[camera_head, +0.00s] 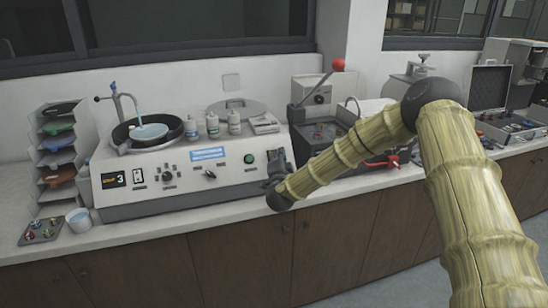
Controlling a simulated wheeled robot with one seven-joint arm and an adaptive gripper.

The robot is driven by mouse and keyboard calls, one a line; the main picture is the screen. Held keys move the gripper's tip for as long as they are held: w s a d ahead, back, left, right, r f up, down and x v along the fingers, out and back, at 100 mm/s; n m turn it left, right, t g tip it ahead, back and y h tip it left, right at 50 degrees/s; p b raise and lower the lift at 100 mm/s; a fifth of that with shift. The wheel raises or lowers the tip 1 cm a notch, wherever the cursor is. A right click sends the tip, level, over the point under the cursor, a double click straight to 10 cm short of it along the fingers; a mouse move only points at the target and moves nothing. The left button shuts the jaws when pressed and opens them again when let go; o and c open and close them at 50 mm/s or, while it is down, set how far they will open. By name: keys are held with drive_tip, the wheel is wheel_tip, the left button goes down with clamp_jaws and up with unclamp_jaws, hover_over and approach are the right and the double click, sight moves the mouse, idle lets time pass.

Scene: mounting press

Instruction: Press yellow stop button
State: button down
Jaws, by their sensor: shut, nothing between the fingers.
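I cannot make out a yellow stop button in this view; my gripper and arm cover part of the machine fronts. The white polishing machine (215,177) stands on the counter at left centre, with a green button (249,158), a dark knob (210,174) and a black display (113,180) on its front. My gripper (275,165) is small and dark, shut and empty, in front of the right end of this machine's panel. Whether it touches the panel cannot be told. The mounting press (318,92), with a red-ball lever, stands to the right, partly behind my arm.
Several bottles (212,125) stand on the machine beside its round basin (147,133). A rack of coloured trays (59,155) and a white cup (79,220) are at left. An open case (489,88) is at far right. The counter's front edge (190,232) runs below my gripper.

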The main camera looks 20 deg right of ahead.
drive_tip(key=shift+s, duration=0.15)
drive_tip(key=s+r, duration=0.1)
drive_tip(key=s, duration=0.1)
drive_tip(key=s+r+p, duration=0.1)
drive_tip(key=s+r, duration=0.1)
drive_tip(key=shift+s+d+r, duration=0.1)
drive_tip(key=shift+s+r, duration=0.2)
drive_tip(key=shift+s, duration=0.05)
idle(0.4)
idle(0.5)
drive_tip(key=s+a+f+n+g+y, duration=0.2)
drive_tip(key=s+a+f+n, duration=0.15)
drive_tip(key=f, duration=0.45)
drive_tip(key=s+a+f+n+g+y, duration=0.1)
drive_tip(key=s+a+f+n+y, duration=0.1)
drive_tip(key=s+a+f, duration=0.45)
drive_tip(key=s+f+n+g+y, duration=0.2)
drive_tip(key=s+f+n+g, duration=0.3)
drive_tip(key=s+f, duration=1.15)
drive_tip(key=s+d+f+n+g, duration=0.1)
drive_tip(key=s+f+g, duration=0.2)
drive_tip(key=s, duration=0.8)
drive_tip(key=s+d+f+n+g, duration=0.2)
drive_tip(key=s+f+g, duration=0.2)
drive_tip(key=s, duration=0.7)
drive_tip(key=s+d+f+n+g+h, duration=0.1)
drive_tip(key=s+f+n+g, duration=0.1)
drive_tip(key=s, duration=1)
drive_tip(key=shift+d+f+g, duration=0.3)
drive_tip(key=shift+f+g, duration=0.6)
